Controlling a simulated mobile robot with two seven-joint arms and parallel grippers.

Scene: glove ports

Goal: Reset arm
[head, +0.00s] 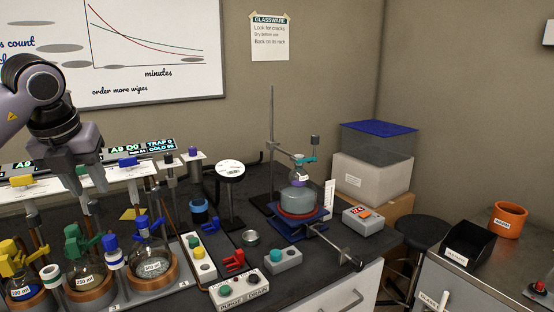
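My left gripper (82,185) hangs from my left arm at the left of the head view, pointing down over the bench. Its two fingers stand apart with nothing seen between them. It is above and behind the row of flasks and in front of the lit display strip. My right gripper and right arm are out of view.
Below the gripper stand a yellow-clipped flask (20,284), a green-clipped flask (88,274) and a blue-clipped flask (152,262).

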